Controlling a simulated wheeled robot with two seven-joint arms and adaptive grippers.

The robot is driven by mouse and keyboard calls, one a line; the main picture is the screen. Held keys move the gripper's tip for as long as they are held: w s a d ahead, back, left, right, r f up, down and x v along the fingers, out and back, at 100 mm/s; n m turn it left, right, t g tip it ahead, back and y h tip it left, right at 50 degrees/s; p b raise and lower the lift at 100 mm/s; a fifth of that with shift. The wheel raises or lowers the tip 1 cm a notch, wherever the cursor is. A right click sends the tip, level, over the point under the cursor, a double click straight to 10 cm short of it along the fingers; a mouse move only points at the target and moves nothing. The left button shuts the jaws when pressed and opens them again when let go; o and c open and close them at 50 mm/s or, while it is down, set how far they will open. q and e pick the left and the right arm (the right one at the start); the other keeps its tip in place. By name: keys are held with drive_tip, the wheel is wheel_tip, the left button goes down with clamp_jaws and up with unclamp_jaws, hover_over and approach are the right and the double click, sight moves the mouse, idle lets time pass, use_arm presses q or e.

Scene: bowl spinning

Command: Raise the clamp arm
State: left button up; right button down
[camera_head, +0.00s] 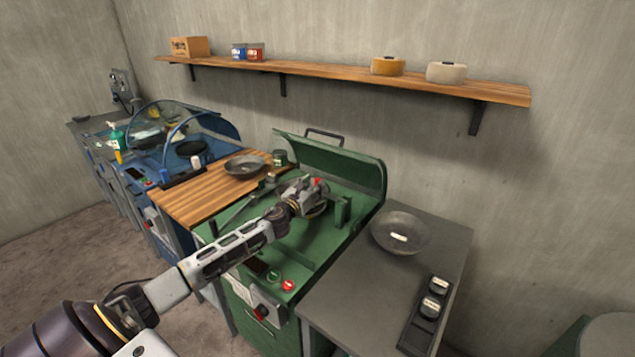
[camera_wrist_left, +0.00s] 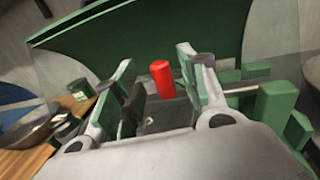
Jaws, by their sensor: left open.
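The green spinning machine (camera_head: 335,245) stands in the middle of the head view with its green lid (camera_head: 335,165) raised. My left gripper (camera_head: 310,187) is over the machine's bed; in the wrist view its two fingers (camera_wrist_left: 163,88) are apart. A red cylindrical knob (camera_wrist_left: 161,77), which looks like the clamp arm's handle, shows between the fingers, upright. I cannot tell whether either finger touches it. In the head view only a small red tip (camera_head: 317,181) of it shows beside the gripper. The rest of the clamp arm is mostly hidden by my gripper. My right gripper is not in view.
A grey table (camera_head: 365,285) to the right holds a metal bowl (camera_head: 399,231) and a black tray (camera_head: 423,322) with small parts. A wooden worktop (camera_head: 205,195) to the left holds a dark bowl (camera_head: 245,165). A shelf (camera_head: 340,78) runs along the wall above.

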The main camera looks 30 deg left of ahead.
sight(316, 183)
use_arm(q)
drive_tip(key=shift+w, duration=0.6)
drive_tip(key=shift+w+a, duration=0.1)
drive_tip(key=shift+w, duration=1)
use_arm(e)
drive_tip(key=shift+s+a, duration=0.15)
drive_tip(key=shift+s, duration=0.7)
use_arm(q)
clamp_jaws()
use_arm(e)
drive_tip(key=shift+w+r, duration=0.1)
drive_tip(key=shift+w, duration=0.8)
